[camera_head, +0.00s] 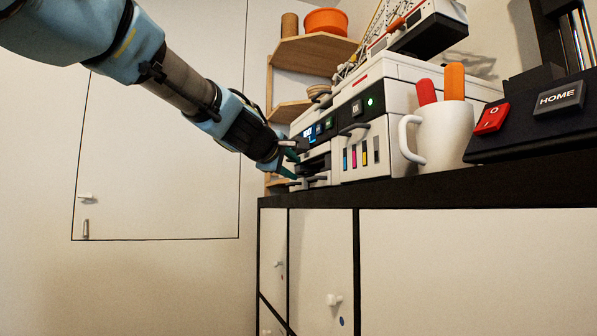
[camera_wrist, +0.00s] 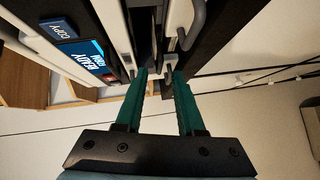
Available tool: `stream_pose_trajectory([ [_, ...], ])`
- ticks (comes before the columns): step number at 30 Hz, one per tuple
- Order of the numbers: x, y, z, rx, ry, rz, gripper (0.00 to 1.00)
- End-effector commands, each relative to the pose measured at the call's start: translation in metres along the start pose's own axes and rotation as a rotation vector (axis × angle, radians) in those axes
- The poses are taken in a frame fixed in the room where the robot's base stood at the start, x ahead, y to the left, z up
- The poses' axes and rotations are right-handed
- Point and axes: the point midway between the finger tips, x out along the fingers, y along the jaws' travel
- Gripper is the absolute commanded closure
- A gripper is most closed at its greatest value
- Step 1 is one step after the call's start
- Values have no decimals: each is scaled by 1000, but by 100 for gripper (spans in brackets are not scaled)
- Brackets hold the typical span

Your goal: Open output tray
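The white and black printer (camera_head: 362,125) stands on the black-topped cabinet. Its output tray (camera_head: 316,181) is low on the front, under a dark slot (camera_head: 316,164). A grey handle shows low on the front, and a curved grey handle (camera_wrist: 193,24) is at the upper right in the wrist view. My gripper (camera_head: 291,164) is at the printer's front, by the slot. In the wrist view its two teal fingers (camera_wrist: 160,75) are apart and point at the slot area. I see nothing clearly held between them. Exact contact with the tray is hard to tell.
A white mug (camera_head: 447,135) with red and orange handles stands right of the printer. A black panel with red and HOME buttons (camera_head: 535,108) is at the far right. A wooden shelf (camera_head: 312,52) with an orange bowl (camera_head: 326,21) is behind. Left of the printer front is free room.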

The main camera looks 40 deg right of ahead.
Motion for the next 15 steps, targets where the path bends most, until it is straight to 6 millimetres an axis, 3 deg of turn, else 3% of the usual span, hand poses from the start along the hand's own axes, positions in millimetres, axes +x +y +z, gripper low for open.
stream_pose_trajectory([
  [6,35,1,0,0,-2,-2,62],
  [15,50,0,0,2,-1,0,62],
])
